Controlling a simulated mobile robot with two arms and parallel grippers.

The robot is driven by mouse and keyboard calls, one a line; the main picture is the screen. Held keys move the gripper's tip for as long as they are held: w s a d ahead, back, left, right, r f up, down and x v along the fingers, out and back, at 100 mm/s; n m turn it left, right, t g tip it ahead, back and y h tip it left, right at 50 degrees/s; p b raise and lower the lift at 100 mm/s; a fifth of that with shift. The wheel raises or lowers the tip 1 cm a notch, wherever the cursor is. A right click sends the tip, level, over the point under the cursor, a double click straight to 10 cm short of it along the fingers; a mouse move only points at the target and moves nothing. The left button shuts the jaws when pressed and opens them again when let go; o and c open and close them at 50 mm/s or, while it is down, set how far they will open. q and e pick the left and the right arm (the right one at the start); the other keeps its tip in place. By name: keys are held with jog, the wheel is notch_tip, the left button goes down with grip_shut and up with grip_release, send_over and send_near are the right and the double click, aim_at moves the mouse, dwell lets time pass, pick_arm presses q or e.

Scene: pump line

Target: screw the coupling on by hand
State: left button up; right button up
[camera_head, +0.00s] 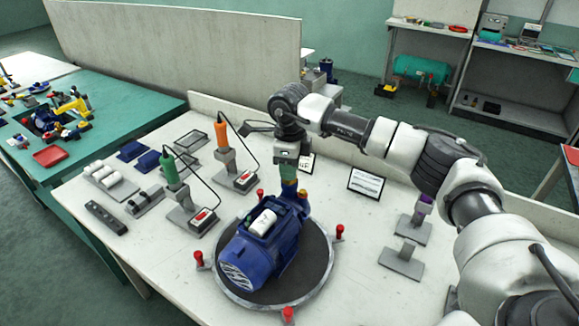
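A blue pump (262,250) with a white cylinder (263,222) on its top sits on a round dark turntable (310,275). My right gripper (288,172) points down over the pump's far end. A small upright piece with green and yellow-brown bands (289,188) is directly under or between its fingers, in line with the pump's far-end port; it may be the coupling. The fingers are too small and covered to show whether they grip it. Whether the piece touches the port cannot be told. My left gripper is not in view.
Red-topped posts (339,232) ring the turntable. A green-handled tool (170,170) and an orange-handled tool (222,135) stand in holders at left. A framed card (366,183) and grey stands (402,260) are at right.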

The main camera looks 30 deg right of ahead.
jog(key=m, duration=0.2)
jog(key=shift+m, duration=0.3)
grip_shut()
jog(key=shift+m+p, duration=0.3)
jog(key=shift+m, duration=0.2)
jog(key=m, duration=0.3)
jog(key=shift+p, duration=0.3)
jog(key=shift+m+p, duration=0.35)
jog(key=shift+m, duration=1.55)
